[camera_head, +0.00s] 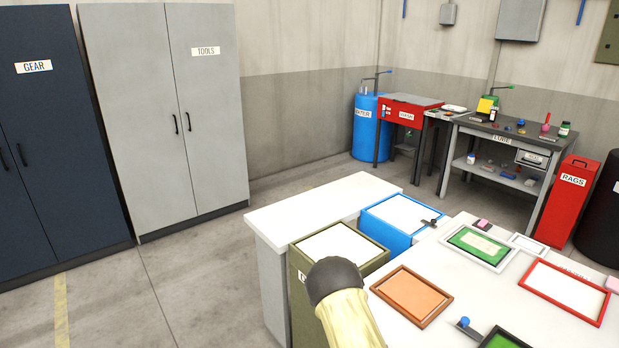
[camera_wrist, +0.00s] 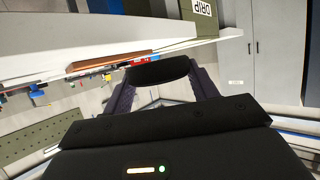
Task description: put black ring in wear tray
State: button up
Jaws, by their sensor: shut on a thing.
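In the wrist view my gripper (camera_wrist: 160,85) is shut on a black ring (camera_wrist: 157,71), seen nearly edge-on as a dark curved band between the two fingers. It is held clear of the surfaces around it. The head view does not show the fingers or the ring; only part of my own arm shows there. Several framed trays lie on the white table: an orange one with a brown rim (camera_head: 448,299), a green one with a white insert (camera_head: 462,259), and a red-rimmed white one (camera_head: 562,312). I cannot read which is the wear tray.
An olive bin (camera_head: 299,290) marked DRIP in the wrist view and a blue bin (camera_head: 398,243) stand against the table. A small blue-knobbed item (camera_head: 465,322) and a black-rimmed tray (camera_head: 503,332) are near the front. Cabinets (camera_head: 165,110) stand left, with open floor before them.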

jog(key=shift+s+a+f, duration=0.15)
jog(key=shift+s+a, duration=0.15)
jog(key=shift+a, duration=0.15)
jog(key=s+f, duration=0.5)
jog(key=f, duration=0.6)
jog(key=shift+s, duration=0.4)
jog(key=shift+s+f, duration=0.15)
